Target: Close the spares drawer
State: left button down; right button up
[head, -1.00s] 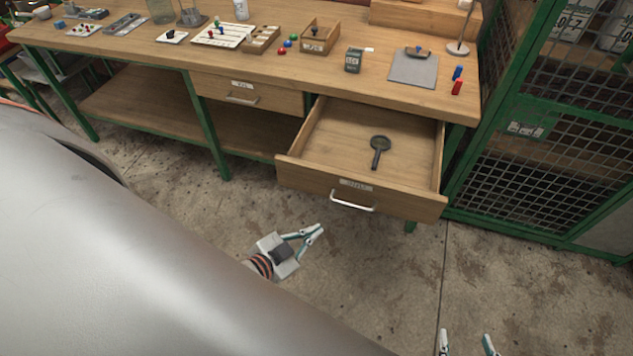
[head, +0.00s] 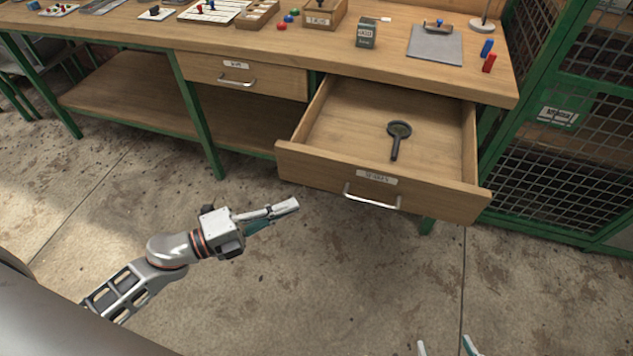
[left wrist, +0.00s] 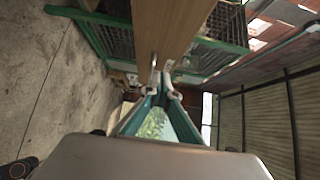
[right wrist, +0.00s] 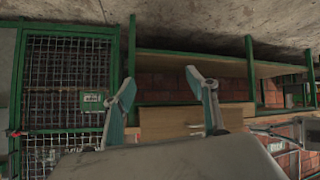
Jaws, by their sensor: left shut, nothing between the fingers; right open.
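The spares drawer (head: 325,178) is pulled well out from under the right part of the workbench, with a label and a metal bar handle (head: 372,197) on its front. A dark magnifying glass (head: 398,136) lies inside it. My left gripper (head: 290,207) is shut and empty, in front of and left of the handle, apart from the drawer front. In the left wrist view its fingertips (left wrist: 165,80) meet, with the wooden front beyond them. My right gripper (head: 446,346) is open at the bottom edge of the head view; the right wrist view shows its spread, empty fingers (right wrist: 165,95).
A second drawer (head: 240,80) to the left is closed. The bench top (head: 380,55) holds a grey mat, a small box and several small items. A green mesh cage (head: 560,150) stands close on the right. The concrete floor before the drawer is clear.

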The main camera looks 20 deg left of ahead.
aim_at(335, 177)
pick_arm(q)
jog(key=w+d, duration=0.1)
jog(key=w, duration=0.1)
jog(key=w+d, duration=0.2)
jog(key=w, duration=0.1)
jog(key=w+d, duration=0.1)
jog(key=w, duration=0.2)
jog(key=shift+w+d+f, duration=0.1)
jog(key=shift+w+d, duration=0.1)
jog(key=shift+d, duration=0.1)
jog(key=shift+w, duration=0.15)
